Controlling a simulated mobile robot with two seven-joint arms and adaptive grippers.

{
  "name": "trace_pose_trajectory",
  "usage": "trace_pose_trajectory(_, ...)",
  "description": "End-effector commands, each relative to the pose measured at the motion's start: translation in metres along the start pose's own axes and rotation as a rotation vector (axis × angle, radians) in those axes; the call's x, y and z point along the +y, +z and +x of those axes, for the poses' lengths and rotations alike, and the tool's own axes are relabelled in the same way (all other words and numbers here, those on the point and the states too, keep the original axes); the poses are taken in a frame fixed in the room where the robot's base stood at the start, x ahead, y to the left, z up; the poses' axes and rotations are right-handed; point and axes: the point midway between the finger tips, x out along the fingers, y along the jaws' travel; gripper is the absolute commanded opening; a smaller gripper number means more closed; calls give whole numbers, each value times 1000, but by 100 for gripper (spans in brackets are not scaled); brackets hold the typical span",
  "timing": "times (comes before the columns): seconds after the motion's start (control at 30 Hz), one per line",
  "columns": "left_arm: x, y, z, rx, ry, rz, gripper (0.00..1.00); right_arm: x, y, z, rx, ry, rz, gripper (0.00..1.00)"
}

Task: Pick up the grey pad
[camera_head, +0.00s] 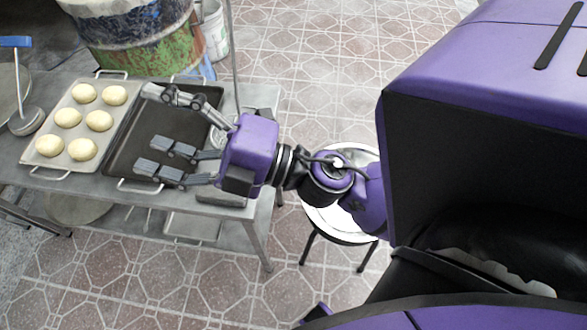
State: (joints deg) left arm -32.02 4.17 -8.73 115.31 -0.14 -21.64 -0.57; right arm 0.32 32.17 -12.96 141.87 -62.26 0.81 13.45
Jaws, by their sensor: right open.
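My right gripper (148,124) is purple with grey fingers. It reaches in from the right over the right part of the metal table, fingers spread wide and pointing left above the dark tray (122,150). I see nothing between the fingers. A small flat grey piece (222,199) shows at the table's front right, just below the gripper's palm. It may be the grey pad, but it is partly hidden and I cannot tell for sure. My left gripper is not in view.
A light tray (61,110) with several dough balls lies left of the dark tray. A blue-handled tool (20,85) stands at the table's left. A rusty barrel (140,40) stands behind. A round white-topped stool (335,220) is under my right arm. Tiled floor lies open around.

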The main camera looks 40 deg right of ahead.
Motion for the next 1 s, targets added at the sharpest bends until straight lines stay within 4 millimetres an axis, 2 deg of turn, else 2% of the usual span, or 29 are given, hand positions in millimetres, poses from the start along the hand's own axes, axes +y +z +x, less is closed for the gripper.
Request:
trace_pose_trajectory(0.03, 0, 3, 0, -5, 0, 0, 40, -1, -38, 10, 184, -28, -116, 75)
trace_pose_trajectory(0.1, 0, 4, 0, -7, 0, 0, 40, -19, -86, 8, 436, -105, -291, 75)
trace_pose_trajectory(0.17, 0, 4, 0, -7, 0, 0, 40, -45, -112, -4, 631, -199, -450, 75)
trace_pose_trajectory(0.23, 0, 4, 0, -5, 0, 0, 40, -79, -121, -24, 826, -339, -643, 75)
trace_pose_trajectory(0.27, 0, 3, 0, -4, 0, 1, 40, -94, -117, -34, 895, -409, -726, 75)
trace_pose_trajectory(0.33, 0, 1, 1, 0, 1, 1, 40, -123, -93, -54, 1019, -585, -916, 75)
trace_pose_trajectory(0.4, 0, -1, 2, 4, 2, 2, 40, -140, -55, -70, 1088, -767, -1089, 75)
trace_pose_trajectory(0.5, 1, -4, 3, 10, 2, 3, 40, -142, 3, -83, 1107, -1003, -1287, 75)
trace_pose_trajectory(0.63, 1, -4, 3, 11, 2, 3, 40, -129, 57, -91, 1067, -1220, -1441, 75)
trace_pose_trajectory(0.7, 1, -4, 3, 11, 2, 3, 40, -123, 73, -93, 1045, -1286, -1482, 75)
trace_pose_trajectory(0.77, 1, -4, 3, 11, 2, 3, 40, -123, 81, -94, 1034, -1316, -1497, 75)
trace_pose_trajectory(1.0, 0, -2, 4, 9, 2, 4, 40, -146, 91, -94, 1029, -1329, -1502, 75)
